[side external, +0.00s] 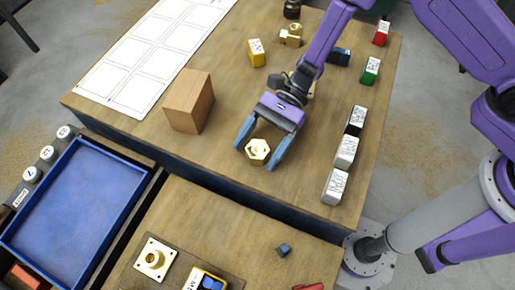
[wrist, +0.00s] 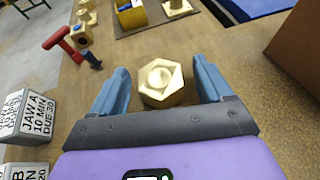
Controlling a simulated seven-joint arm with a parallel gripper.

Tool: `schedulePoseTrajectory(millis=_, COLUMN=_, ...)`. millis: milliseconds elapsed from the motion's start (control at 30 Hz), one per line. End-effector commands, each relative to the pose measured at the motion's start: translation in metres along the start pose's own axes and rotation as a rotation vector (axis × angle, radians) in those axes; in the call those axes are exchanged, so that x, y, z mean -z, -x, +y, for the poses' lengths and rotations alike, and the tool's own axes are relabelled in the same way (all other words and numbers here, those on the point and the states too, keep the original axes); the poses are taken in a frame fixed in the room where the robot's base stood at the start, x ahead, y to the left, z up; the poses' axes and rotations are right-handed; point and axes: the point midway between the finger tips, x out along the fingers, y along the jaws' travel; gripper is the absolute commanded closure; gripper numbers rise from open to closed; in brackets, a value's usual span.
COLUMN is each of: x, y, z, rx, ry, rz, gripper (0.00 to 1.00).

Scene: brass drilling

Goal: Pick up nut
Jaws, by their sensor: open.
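The nut (side external: 258,151) is a brass hexagonal piece lying on the wooden table, near the table's front edge in the side external view. In the wrist view the nut (wrist: 162,82) lies between the two blue fingers with its hexagonal face and round centre showing. My gripper (side external: 255,156) is open, with one finger on each side of the nut. In the wrist view my gripper (wrist: 160,82) shows a gap between each finger and the nut. I cannot tell exactly how high the fingertips are above the table.
A wooden block (side external: 188,101) stands to the left of my gripper. White labelled blocks (side external: 345,152) stand in a row to the right. A blue tray (side external: 75,205) is at lower left. A second table holds a brass flanged part (side external: 153,258) and a red tool (wrist: 66,43).

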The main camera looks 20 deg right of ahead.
Motion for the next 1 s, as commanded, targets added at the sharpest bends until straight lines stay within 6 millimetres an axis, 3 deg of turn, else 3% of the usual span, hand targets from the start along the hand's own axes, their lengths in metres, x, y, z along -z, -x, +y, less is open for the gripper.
schedulePoseTrajectory(millis=333, x=0.0, y=-0.008, z=0.0, rx=0.0, ry=0.0, rz=0.0, gripper=0.25)
schedulePoseTrajectory(millis=500, x=0.0, y=-0.007, z=0.0, rx=0.0, ry=0.0, rz=0.0, gripper=0.8)
schedulePoseTrajectory(millis=567, x=-0.001, y=-0.007, z=0.0, rx=0.001, ry=0.001, rz=-0.002, gripper=0.94)
schedulePoseTrajectory(millis=833, x=-0.003, y=-0.006, z=-0.001, rx=0.001, ry=0.002, rz=-0.003, gripper=0.94)
schedulePoseTrajectory(millis=1000, x=-0.015, y=-0.001, z=-0.001, rx=0.001, ry=0.004, rz=-0.003, gripper=0.94)
